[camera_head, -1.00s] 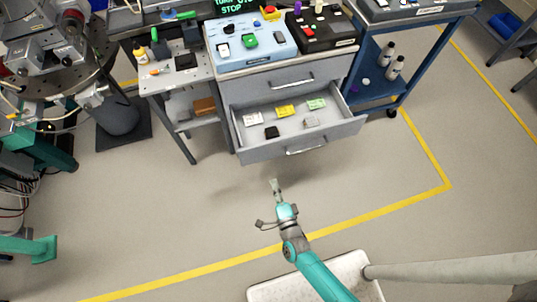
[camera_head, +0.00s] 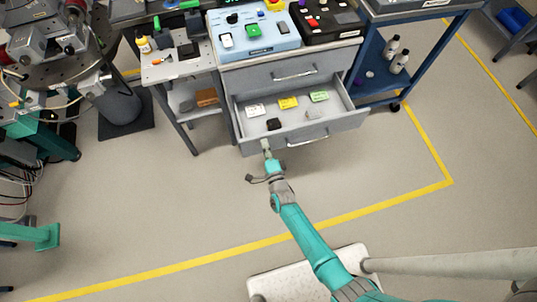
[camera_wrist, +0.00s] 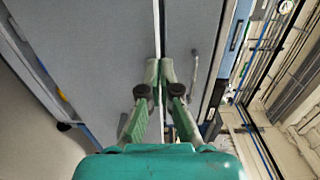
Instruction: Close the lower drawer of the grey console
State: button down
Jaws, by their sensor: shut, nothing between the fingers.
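The grey console (camera_head: 262,76) stands at the upper middle of the head view, with its lower drawer (camera_head: 345,124) pulled open. Its upper drawer looks shut. The lower drawer's bar handle (camera_head: 307,139) is on its front, and several small items lie inside. My gripper (camera_head: 265,148) is shut and empty, with its tips at the drawer front, left of the handle. I cannot tell whether they touch it. In the wrist view, the fingertips (camera_wrist: 160,70) come together before grey panels (camera_wrist: 90,50), with a thin bar handle (camera_wrist: 195,70) to their right.
A small bench (camera_head: 180,70) stands left of the console, with a lower shelf. A blue cart (camera_head: 375,100) with bottles (camera_head: 400,62) stands to the right. The floor (camera_head: 150,215) in front is clear, marked by yellow tape (camera_head: 400,203).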

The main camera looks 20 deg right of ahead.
jog(key=shift+w, duration=0.55)
